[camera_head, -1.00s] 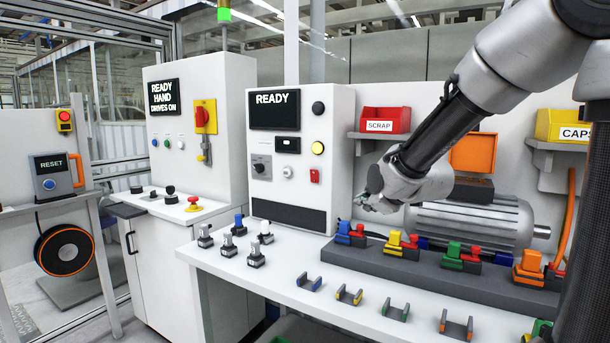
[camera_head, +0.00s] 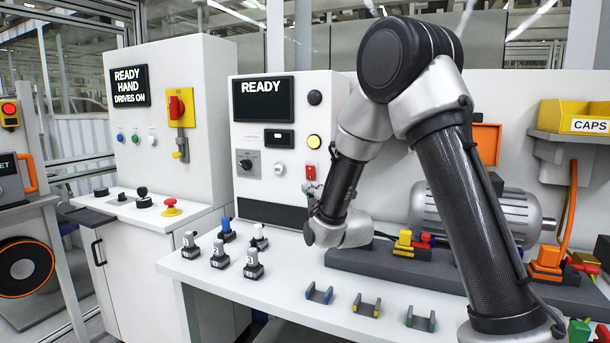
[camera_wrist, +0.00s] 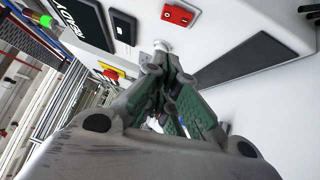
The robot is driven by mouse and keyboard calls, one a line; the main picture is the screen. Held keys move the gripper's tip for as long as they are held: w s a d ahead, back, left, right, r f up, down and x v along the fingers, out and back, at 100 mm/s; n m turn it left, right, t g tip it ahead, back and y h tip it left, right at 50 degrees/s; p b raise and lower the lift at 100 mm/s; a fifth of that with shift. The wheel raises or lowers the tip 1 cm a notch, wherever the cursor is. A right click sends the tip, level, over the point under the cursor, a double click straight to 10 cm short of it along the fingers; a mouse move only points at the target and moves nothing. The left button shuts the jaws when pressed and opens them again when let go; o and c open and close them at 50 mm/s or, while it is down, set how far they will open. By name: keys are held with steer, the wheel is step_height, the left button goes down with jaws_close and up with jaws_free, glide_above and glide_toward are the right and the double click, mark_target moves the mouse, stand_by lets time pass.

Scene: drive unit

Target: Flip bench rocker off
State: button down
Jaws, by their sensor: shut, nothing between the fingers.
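The bench rocker is a small red switch (camera_head: 310,172) on the right side of the white bench panel (camera_head: 240,140), below the round yellow button. It also shows in the wrist view (camera_wrist: 181,14) as a red plate with a small white mark. My gripper (camera_head: 312,190) is shut and empty, close in front of the panel and just below the rocker in the head view. In the wrist view its fingertips (camera_wrist: 163,58) meet and point at the panel, beside the rocker, over a round white knob (camera_wrist: 162,46). I cannot tell whether the fingertips touch anything.
The panel's screen (camera_head: 263,99) reads READY. A yellow button (camera_head: 314,142), a black rotary switch (camera_head: 245,164) and a white knob (camera_head: 280,170) are near the rocker. Several small plugs stand on the bench (camera_head: 200,268). A grey motor (camera_head: 520,215) lies behind my arm.

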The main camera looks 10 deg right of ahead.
mark_target(310, 173)
steer(key=w+r, duration=0.1)
steer(key=w, duration=1.2)
steer(key=shift+d+r, duration=0.4)
steer(key=shift+w+d+r+m+g, duration=0.15)
steer(key=shift+w+m+g, duration=0.05)
steer(key=shift+m+g, duration=0.1)
